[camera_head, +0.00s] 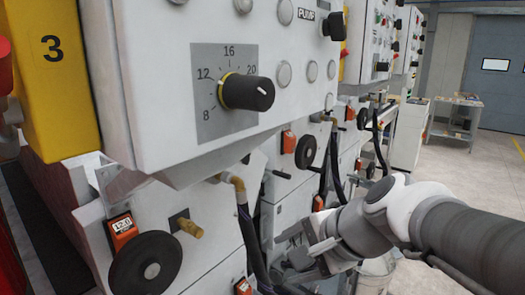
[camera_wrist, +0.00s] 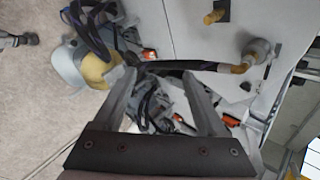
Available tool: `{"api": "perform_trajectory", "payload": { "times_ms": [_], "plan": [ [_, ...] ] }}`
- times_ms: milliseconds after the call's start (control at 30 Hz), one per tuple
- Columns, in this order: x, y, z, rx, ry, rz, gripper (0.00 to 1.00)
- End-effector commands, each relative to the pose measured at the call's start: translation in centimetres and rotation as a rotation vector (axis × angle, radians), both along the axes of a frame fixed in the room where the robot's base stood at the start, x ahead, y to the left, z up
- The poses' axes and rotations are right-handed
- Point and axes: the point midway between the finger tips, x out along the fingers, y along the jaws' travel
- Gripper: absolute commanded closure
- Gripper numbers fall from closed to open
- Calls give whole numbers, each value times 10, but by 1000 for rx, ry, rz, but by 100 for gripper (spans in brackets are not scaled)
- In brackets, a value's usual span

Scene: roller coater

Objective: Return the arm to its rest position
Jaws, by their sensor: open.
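My arm (camera_head: 420,220) reaches in from the right of the head view, bent low in front of the machine. My gripper (camera_head: 305,250) is at its end, beside the machine's lower front and partly hard to make out there. In the wrist view, the two fingers of my gripper (camera_wrist: 158,80) stand wide apart. Nothing is held between them. Hoses and small parts show behind and below the fingers.
The machine's panel (camera_head: 150,60) with a black dial knob (camera_head: 246,92) stands close at the left. A black handwheel (camera_head: 145,263) and brass valve (camera_head: 188,227) sit below. A bucket (camera_head: 376,272) stands under my arm. Floor (camera_head: 475,190) is clear at right, before a small table (camera_head: 458,115).

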Motion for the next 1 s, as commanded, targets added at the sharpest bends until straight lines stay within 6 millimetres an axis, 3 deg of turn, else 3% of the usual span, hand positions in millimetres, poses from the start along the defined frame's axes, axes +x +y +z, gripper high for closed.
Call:
{"api": "perform_trajectory", "payload": {
  "times_ms": [200, 433, 633, 1000],
  "plan": [
    [-50, -28, -11, -395, -115, 347, 26],
    [-88, -67, -19, -764, -175, 666, 26],
    [-102, -87, -20, -930, -181, 807, 26],
    [-104, -91, -21, -953, -180, 827, 26]
  ]
}}
